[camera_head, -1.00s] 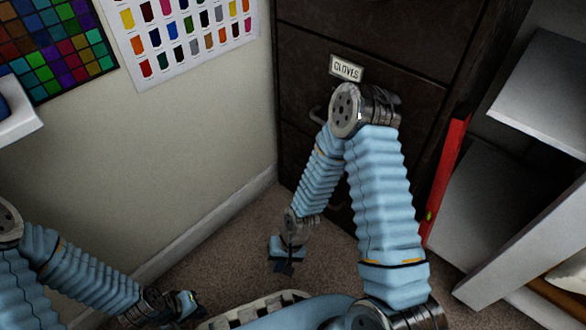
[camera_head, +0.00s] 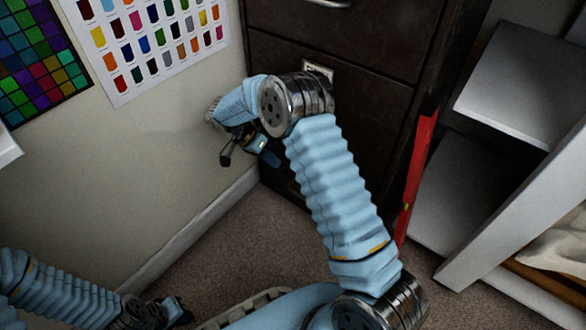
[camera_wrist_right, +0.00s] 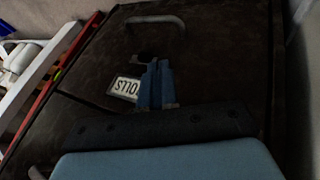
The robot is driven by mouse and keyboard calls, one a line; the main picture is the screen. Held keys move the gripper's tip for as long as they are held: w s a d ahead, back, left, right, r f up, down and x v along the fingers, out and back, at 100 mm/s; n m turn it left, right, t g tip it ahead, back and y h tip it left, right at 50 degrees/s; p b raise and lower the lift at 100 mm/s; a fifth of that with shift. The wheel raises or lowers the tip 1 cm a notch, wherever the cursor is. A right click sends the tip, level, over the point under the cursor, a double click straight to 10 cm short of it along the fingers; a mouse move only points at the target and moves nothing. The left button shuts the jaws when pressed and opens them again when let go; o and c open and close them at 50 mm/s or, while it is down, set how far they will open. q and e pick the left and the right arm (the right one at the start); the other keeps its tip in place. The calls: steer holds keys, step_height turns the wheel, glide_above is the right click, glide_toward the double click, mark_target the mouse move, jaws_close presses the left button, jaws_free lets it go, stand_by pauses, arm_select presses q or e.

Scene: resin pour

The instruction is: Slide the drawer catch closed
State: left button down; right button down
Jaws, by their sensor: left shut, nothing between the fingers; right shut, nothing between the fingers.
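The dark brown drawer cabinet (camera_head: 370,110) stands at the back, with a metal handle (camera_head: 330,3) on an upper drawer. A label plate (camera_head: 318,70) is mostly hidden behind my right arm. My right gripper (camera_head: 268,157) is shut and empty in front of the cabinet's left edge. In the right wrist view its blue fingers (camera_wrist_right: 157,85) are together before the drawer front, beside an upside-down label plate (camera_wrist_right: 125,88). A small dark shape (camera_wrist_right: 148,57) lies just beyond the fingertips; I cannot tell whether it is the catch. My left gripper (camera_head: 180,314) is shut, low at the left.
A red bar (camera_head: 415,180) stands upright along the cabinet's right side, beside grey-white shelving (camera_head: 520,85). The wall with colour charts (camera_head: 160,40) is close on the left. Carpet (camera_head: 235,245) between wall and cabinet is clear.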

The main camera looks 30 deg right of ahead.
steer(key=shift+w+d+r+m+h, duration=0.15)
steer(key=shift+r+m, duration=0.05)
steer(key=shift+r, duration=0.25)
steer(key=shift+w+d+r+m+h, duration=0.15)
steer(key=shift+r+m, duration=0.05)
steer(key=shift+r, duration=0.25)
steer(key=shift+f, duration=0.1)
steer(key=b+x, duration=0.2)
steer(key=x, duration=0.8)
steer(key=shift+s, duration=0.1)
steer(key=shift+s+d, duration=0.25)
steer(key=shift+s, duration=0.3)
steer(key=shift+s+d, duration=0.25)
steer(key=shift+s, duration=0.3)
